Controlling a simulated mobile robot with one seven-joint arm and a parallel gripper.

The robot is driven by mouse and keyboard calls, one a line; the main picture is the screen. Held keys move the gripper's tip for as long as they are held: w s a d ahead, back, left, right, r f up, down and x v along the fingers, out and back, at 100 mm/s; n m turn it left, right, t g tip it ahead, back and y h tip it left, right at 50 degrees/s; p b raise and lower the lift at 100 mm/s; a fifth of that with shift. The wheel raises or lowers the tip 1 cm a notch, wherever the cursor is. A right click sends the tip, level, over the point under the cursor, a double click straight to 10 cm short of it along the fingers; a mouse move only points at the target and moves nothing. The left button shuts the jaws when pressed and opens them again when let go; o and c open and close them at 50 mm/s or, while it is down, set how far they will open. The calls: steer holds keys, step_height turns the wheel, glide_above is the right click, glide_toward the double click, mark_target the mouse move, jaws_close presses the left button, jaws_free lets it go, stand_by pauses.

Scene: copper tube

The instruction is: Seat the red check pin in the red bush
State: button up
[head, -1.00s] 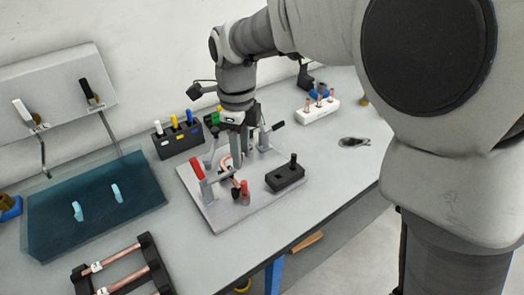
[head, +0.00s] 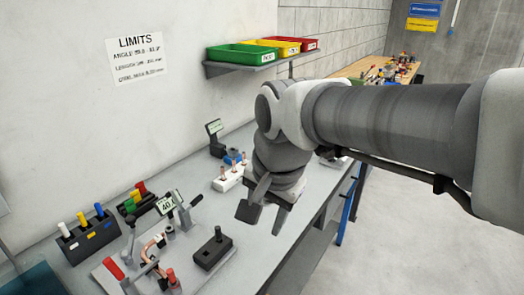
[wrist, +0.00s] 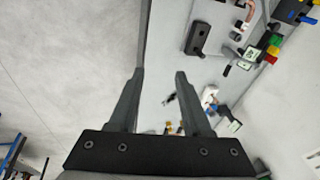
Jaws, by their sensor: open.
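A red-topped upright piece (head: 171,276) stands at the front of the fixture plate (head: 195,277) in the head view. I cannot tell from here whether it is the red check pin, the red bush, or one in the other. A red clamp handle (head: 113,268) is to its left, with a bent copper tube (head: 153,246) behind. My gripper (head: 265,215) hangs to the right of the fixture, near the table's front edge. In the wrist view my gripper (wrist: 160,74) is open, with nothing between its fingers.
A black block with a knob (head: 212,250) stands right of the fixture. A rack of white, yellow and blue handles (head: 88,240) is at left. A green, yellow and red set (head: 138,200) stands behind. A white block (head: 228,180) holds copper pieces.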

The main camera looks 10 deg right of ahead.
steer(key=s+d+f+n+t+h, duration=0.1)
steer(key=s+d+n+t, duration=0.1)
steer(key=s+d+n, duration=0.5)
steer(key=shift+s+d+n, duration=0.3)
steer(key=shift+s+d, duration=0.15)
steer(key=shift+d, duration=0.35)
steer(key=shift+a, duration=0.1)
